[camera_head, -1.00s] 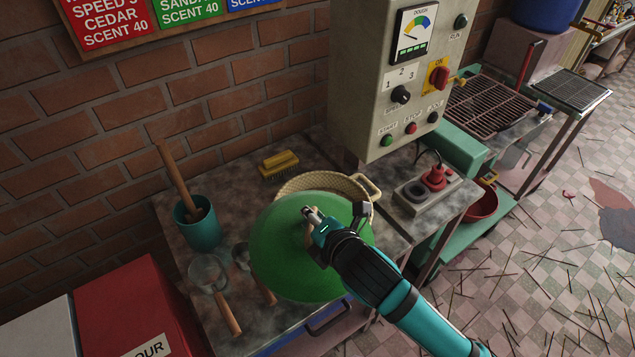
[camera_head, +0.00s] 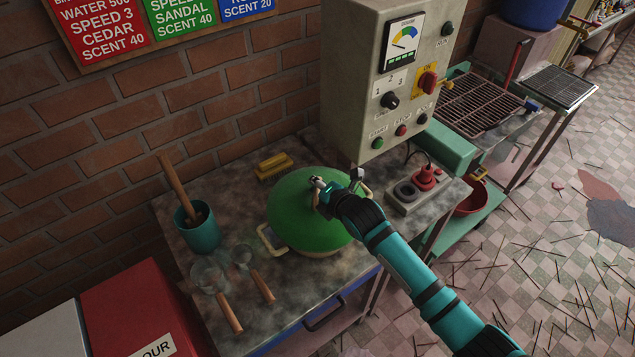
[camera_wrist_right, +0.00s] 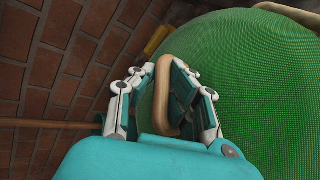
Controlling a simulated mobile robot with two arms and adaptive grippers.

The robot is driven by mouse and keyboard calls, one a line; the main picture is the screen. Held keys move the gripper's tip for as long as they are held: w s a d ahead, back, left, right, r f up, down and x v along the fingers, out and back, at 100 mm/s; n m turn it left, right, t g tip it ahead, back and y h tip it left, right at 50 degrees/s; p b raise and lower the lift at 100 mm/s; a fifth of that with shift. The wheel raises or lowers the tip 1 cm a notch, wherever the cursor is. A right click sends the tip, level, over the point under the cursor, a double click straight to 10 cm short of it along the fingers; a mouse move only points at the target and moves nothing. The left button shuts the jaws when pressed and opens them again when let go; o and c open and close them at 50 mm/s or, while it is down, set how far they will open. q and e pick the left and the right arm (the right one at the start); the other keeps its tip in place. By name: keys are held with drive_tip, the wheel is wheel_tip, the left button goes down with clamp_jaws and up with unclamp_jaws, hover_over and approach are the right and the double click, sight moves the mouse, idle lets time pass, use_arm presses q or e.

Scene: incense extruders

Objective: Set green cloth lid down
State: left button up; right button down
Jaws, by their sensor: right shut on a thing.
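The green cloth lid (camera_head: 297,214) is a round mesh dome. In the head view it lies over a cream container (camera_head: 268,238), whose handle sticks out at the left and whose rim shows a little below the lid. I cannot tell if the lid rests fully on the rim. My right gripper (camera_head: 322,190) is shut on the lid's tan handle, which also shows in the right wrist view (camera_wrist_right: 162,97) between the fingers, with the green mesh (camera_wrist_right: 250,90) filling the right side. My left gripper is not in view.
A yellow brush (camera_head: 273,166) lies behind the lid. A teal cup (camera_head: 200,232) with a wooden stick and two scoops (camera_head: 212,280) are at the left. A control box (camera_head: 395,85) and a socket block (camera_head: 415,190) stand at the right. Bare table (camera_head: 275,315) shows in front.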

drive_tip(key=shift+s+f, duration=0.15)
drive_tip(key=c, duration=1.4)
unclamp_jaws()
drive_tip(key=shift+o, duration=0.2)
drive_tip(key=b+v, duration=0.1)
drive_tip(key=v, duration=1.1)
drive_tip(key=shift+b, duration=0.4)
